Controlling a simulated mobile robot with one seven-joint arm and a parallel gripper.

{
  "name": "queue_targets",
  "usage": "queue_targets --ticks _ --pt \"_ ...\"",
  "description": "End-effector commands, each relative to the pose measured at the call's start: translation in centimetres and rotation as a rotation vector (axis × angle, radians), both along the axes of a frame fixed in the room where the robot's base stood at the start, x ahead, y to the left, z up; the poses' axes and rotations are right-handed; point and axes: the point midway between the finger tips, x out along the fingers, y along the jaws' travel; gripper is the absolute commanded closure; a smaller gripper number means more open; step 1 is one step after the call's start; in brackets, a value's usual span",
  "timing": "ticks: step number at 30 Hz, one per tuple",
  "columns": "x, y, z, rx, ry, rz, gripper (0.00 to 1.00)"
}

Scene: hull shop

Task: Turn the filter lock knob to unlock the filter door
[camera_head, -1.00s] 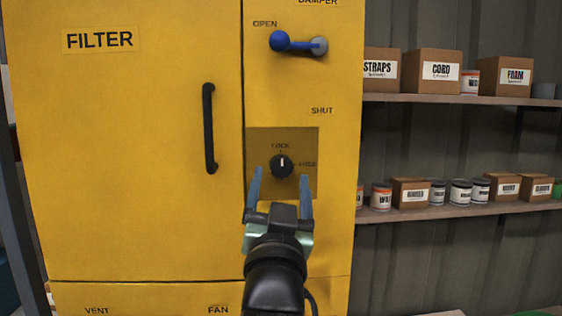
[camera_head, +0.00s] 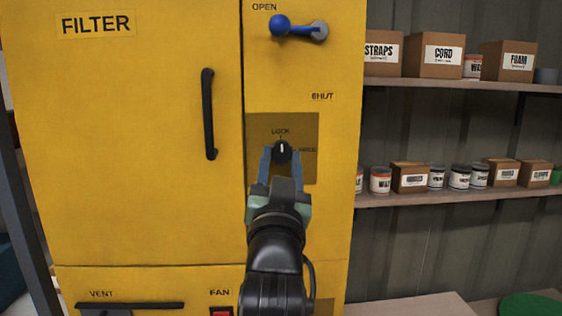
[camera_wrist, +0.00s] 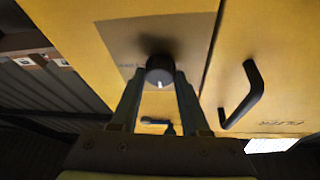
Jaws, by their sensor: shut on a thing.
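The black lock knob (camera_head: 282,151) sits on a brown plate (camera_head: 305,130) right of the filter door. Its white mark points up, at the word LOCK; a second label, partly blurred, is to its right. My gripper (camera_head: 282,158) is shut on the knob, one blue finger at each side. The wrist view also shows the knob (camera_wrist: 160,71) between my fingertips (camera_wrist: 160,80). The yellow filter door (camera_head: 120,150), labelled FILTER, looks closed, with a black vertical handle (camera_head: 208,115). The handle also shows at the right in the wrist view (camera_wrist: 245,95).
A blue damper lever (camera_head: 298,27) is above the knob, near OPEN. Below the door are a black VENT handle (camera_head: 130,306) and a red FAN switch (camera_head: 221,312). Shelves with boxes and cans (camera_head: 460,195) stand at the right.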

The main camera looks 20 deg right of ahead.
Motion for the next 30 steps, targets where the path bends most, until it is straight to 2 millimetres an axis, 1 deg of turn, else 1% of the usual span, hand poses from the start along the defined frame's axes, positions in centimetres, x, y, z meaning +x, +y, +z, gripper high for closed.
queue_targets --ticks 8,14,20,30 --pt "0.00 0.01 -0.12 0.016 -0.004 -0.001 1.00" --pt "0.04 0.22 -0.22 0.091 -0.027 0.001 1.00" --pt "0.08 0.39 -0.24 0.238 -0.071 0.004 1.00" --pt "0.13 0.50 0.03 0.548 -0.158 0.003 1.00"
